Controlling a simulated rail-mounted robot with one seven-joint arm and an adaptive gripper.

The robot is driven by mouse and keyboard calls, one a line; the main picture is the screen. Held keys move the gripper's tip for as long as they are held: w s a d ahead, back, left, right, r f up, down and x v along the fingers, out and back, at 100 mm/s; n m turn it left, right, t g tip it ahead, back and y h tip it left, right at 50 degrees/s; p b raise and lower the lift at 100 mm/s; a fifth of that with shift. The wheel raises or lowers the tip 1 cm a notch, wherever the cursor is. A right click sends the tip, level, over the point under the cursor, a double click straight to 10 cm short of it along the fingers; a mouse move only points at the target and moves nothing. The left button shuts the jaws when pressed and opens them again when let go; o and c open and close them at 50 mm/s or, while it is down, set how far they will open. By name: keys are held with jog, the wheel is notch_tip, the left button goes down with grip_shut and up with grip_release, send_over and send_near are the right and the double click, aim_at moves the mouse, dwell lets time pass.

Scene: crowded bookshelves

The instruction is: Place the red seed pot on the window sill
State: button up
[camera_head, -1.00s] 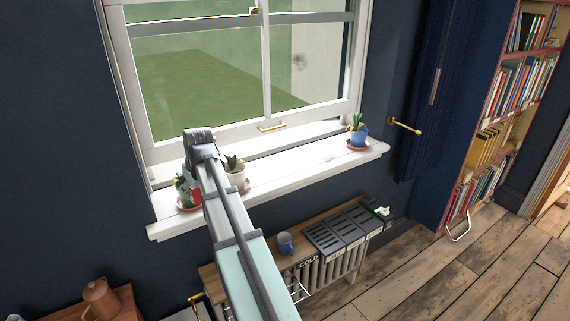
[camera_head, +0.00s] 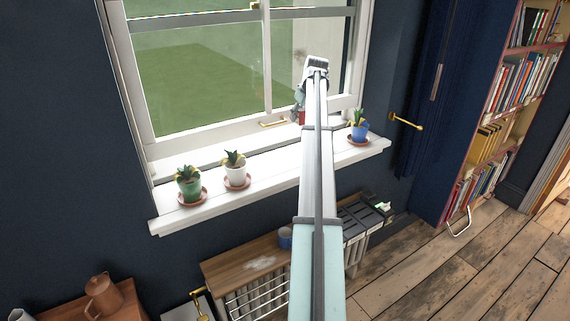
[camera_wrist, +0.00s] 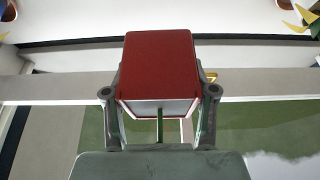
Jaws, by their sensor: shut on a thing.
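The red seed pot (camera_wrist: 160,68) is between the two fingers of my gripper (camera_wrist: 160,98) in the wrist view, and the gripper is shut on it. In the head view a bit of the red pot (camera_head: 301,117) shows left of my arm, in front of the window; the arm hides most of it and most of my gripper. The white window sill (camera_head: 268,180) runs below the window. I cannot tell from the head view how far the pot is above the sill.
On the sill's left stand a green pot (camera_head: 188,183) and a white pot (camera_head: 235,169) on saucers. A blue pot (camera_head: 359,128) stands at the right end. Bare sill lies between the white and blue pots. A brass handle (camera_head: 274,123) is on the window frame.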

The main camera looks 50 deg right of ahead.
jog(key=shift+s+d+r, duration=0.1)
jog(key=shift+d+r, duration=0.1)
jog(key=shift+d, duration=0.6)
jog(key=shift+s+d+r, duration=0.1)
jog(key=shift+d+r, duration=0.05)
jog(key=shift+d, duration=0.65)
dwell(0.8)
